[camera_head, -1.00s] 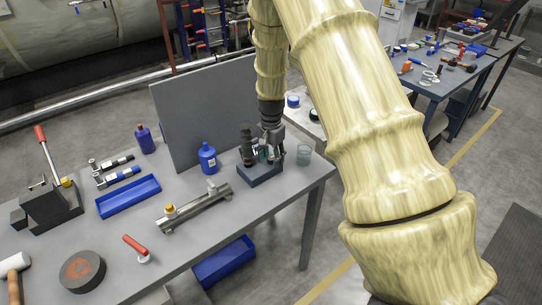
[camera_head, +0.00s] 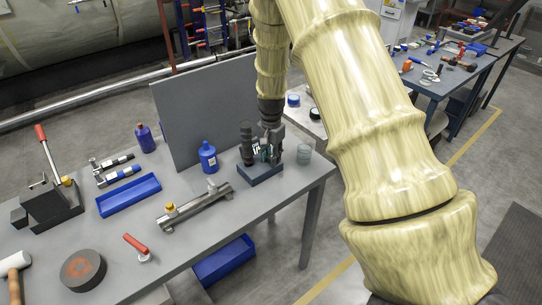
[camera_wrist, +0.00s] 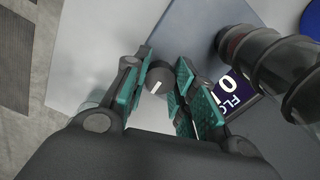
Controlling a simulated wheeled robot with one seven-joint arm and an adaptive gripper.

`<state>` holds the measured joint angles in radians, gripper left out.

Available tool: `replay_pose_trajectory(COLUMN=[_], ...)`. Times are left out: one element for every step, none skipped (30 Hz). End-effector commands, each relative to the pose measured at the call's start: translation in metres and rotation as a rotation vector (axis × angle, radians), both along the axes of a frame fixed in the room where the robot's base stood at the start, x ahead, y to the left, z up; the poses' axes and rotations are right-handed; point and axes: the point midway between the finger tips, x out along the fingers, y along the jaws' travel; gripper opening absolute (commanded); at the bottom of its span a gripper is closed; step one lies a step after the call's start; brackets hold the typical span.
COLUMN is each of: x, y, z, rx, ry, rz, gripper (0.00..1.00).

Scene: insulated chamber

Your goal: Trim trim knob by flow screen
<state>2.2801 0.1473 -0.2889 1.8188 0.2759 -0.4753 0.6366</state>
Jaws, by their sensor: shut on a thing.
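The trim knob (camera_wrist: 157,77) is a small dark round knob with a white pointer line, seen from above in the wrist view. My gripper (camera_wrist: 163,61) is shut on it, with teal pads on its two sides. The flow screen (camera_wrist: 238,88) is a dark purple panel with a white "0" and part of the word "FLO", right of my fingers. A ribbed dark cylinder (camera_wrist: 268,65) hides part of it. In the head view, my gripper (camera_head: 270,148) points down over the device's dark blue base (camera_head: 262,175) at the bench's right end; the knob is hidden there.
A clear beaker (camera_head: 305,153) stands close right of the device. A blue bottle (camera_head: 208,157) stands left of it, before an upright grey panel (camera_head: 200,112).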

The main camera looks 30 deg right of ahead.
Motion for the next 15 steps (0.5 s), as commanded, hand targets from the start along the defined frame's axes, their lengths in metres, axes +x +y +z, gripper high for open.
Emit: replay_pose_trajectory(x=[0.0007,0.0009,0.0009,0.0009,0.0011,0.0011,0.0012,0.0013,0.0015,0.0016,0.0017,0.0017,0.0018,0.0019,0.0019], y=[-0.0010,-0.0011,-0.0012,-0.0014,-0.0014,-0.0015,-0.0016,-0.0014,-0.0013,-0.0013,-0.0013,-0.0013,-0.0014,-0.0014,-0.0016], z=[0.0011,0.0012,0.0012,0.0013,0.0013,0.0015,0.0016,0.0016,0.0017,0.0017,0.0017,0.0018,0.0018,0.0019,0.0020], rx=[0.000,0.000,0.000,-0.001,-0.001,-0.001,-0.001,-0.001,0.000,-0.001,0.000,-0.001,-0.001,-0.001,-0.002], ry=[-0.002,-0.002,-0.002,-0.003,-0.003,-0.003,-0.003,-0.003,-0.004,-0.004,-0.005,-0.005,-0.004,-0.005,-0.004], rz=[0.018,0.034,0.056,0.076,0.096,0.127,0.151,0.177,0.211,0.240,0.267,0.305,0.334,0.363,0.401], gripper=[0.03,0.03,0.03,0.03,0.03,0.03,0.03,0.03,0.03,0.03,0.03,0.03,0.03,0.03,0.03])
